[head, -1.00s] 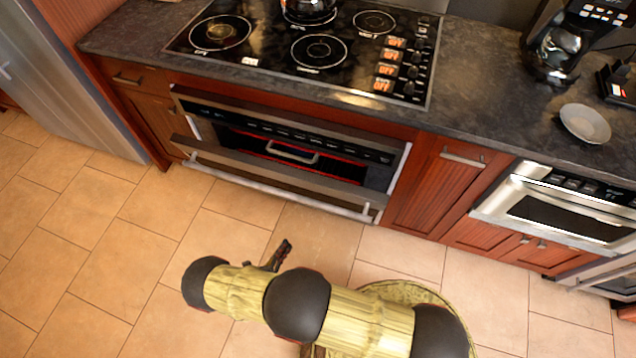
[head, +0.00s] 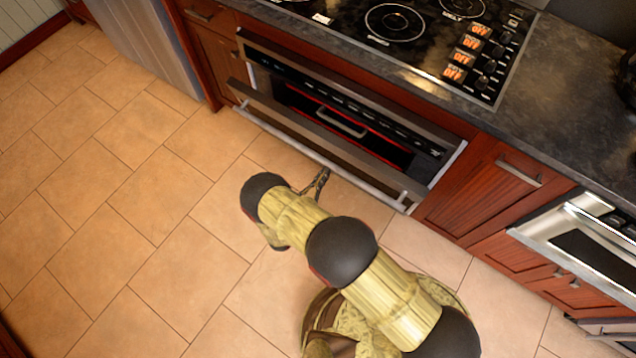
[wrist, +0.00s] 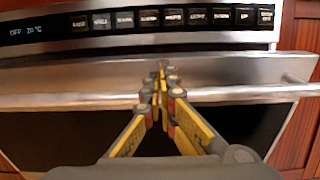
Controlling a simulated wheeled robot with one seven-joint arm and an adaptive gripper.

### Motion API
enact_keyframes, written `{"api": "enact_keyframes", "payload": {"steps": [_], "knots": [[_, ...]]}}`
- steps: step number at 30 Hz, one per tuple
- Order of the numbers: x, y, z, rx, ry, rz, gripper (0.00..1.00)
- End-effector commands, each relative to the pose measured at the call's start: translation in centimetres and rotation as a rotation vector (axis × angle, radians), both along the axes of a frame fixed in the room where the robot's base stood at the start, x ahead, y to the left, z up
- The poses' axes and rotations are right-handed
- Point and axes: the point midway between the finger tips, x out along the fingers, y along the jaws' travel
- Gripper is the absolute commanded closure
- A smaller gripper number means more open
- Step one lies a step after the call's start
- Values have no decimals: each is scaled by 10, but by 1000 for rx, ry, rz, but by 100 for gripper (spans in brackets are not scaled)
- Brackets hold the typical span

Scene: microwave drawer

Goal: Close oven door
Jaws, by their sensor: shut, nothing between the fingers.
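The oven (head: 340,95) is built in below the cooktop. Its door (head: 310,135) is tilted partly open toward me, with a gap between its top edge and the control panel. A long bar handle (head: 290,143) runs across the door's outer face; it also crosses the wrist view (wrist: 230,93). My gripper (head: 323,173) is low in front of the door, close to the handle. In the wrist view my gripper (wrist: 162,72) is shut and empty, its fingertips in front of the door's upper part. I cannot tell whether they touch it.
The cooktop (head: 420,30) and dark counter (head: 560,130) lie above the oven. A red wooden cabinet (head: 490,185) and a steel appliance (head: 590,235) stand to the right. The tiled floor (head: 130,220) is clear at left.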

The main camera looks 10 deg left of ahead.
Motion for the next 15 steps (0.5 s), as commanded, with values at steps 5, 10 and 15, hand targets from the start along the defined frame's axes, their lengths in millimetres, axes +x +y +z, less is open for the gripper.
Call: {"api": "enact_keyframes", "payload": {"steps": [5,10,15], "knots": [[32,-15,7,1,0,-4,100],[52,-23,13,0,0,-2,100],[63,-27,16,-1,2,-1,100]]}}
